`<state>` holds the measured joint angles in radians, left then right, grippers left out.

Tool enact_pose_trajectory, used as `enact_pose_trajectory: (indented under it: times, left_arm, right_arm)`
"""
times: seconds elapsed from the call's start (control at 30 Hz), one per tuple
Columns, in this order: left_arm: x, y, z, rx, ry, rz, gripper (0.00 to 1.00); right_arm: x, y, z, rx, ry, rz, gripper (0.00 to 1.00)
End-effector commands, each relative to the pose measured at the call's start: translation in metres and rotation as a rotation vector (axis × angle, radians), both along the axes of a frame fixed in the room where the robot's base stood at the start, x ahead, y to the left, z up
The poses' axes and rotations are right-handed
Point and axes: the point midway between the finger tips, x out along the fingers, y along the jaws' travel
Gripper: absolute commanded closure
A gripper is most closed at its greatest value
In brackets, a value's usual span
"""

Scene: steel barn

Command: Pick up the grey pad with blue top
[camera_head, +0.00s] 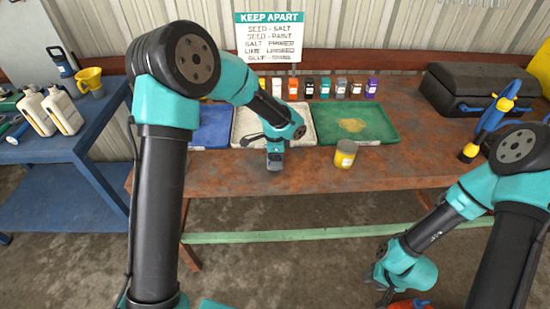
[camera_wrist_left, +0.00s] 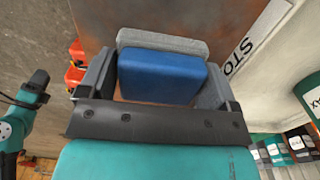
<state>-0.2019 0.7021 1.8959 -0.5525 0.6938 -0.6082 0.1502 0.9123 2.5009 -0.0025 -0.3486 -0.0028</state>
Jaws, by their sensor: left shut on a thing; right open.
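The grey pad with blue top (camera_wrist_left: 162,76) shows in the left wrist view between the two fingers of my left gripper (camera_wrist_left: 155,88), its grey part beyond the blue. The fingers press on its two sides. In the head view my left gripper (camera_head: 275,160) points down over the brown table in front of the white tray; the pad is mostly hidden there. I cannot tell whether it touches the table. My right gripper (camera_head: 382,285) is open, low at the right in front of the table, by a red object (camera_head: 412,303).
Blue (camera_head: 213,128), white (camera_head: 305,117) and green (camera_head: 380,128) trays lie on the table (camera_head: 235,180). A yellow can (camera_head: 345,154) stands right of my left gripper. Small bottles line the back, below a sign (camera_head: 269,38). A black case (camera_head: 470,85) is at right.

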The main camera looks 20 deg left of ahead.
Motion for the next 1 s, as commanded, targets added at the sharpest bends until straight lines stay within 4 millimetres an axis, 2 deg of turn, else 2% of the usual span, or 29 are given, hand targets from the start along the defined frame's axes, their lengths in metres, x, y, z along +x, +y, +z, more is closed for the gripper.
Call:
enact_pose_trajectory:
  times: [0.23,0.37,0.57,0.8,1.0]
  left_arm:
    - [0.000,0.000,0.028,0.000,-0.002,0.000,0.39]
    - [-0.017,-0.005,0.028,0.001,0.000,-0.003,0.39]
    - [-0.053,-0.015,0.031,0.001,0.001,-0.005,0.39]
    - [-0.110,-0.031,0.037,0.001,0.000,-0.005,0.39]
    - [-0.142,-0.040,0.040,0.001,0.000,-0.003,0.39]
  right_arm:
    - [0.000,0.000,0.000,0.000,0.000,0.000,0.57]
    - [0.000,0.000,0.000,0.000,0.000,0.000,0.57]
    - [0.000,0.000,0.000,0.000,0.000,0.000,0.57]
    - [0.000,0.000,0.000,0.000,0.000,0.000,0.57]
    - [0.000,0.000,0.000,0.000,0.000,0.000,0.57]
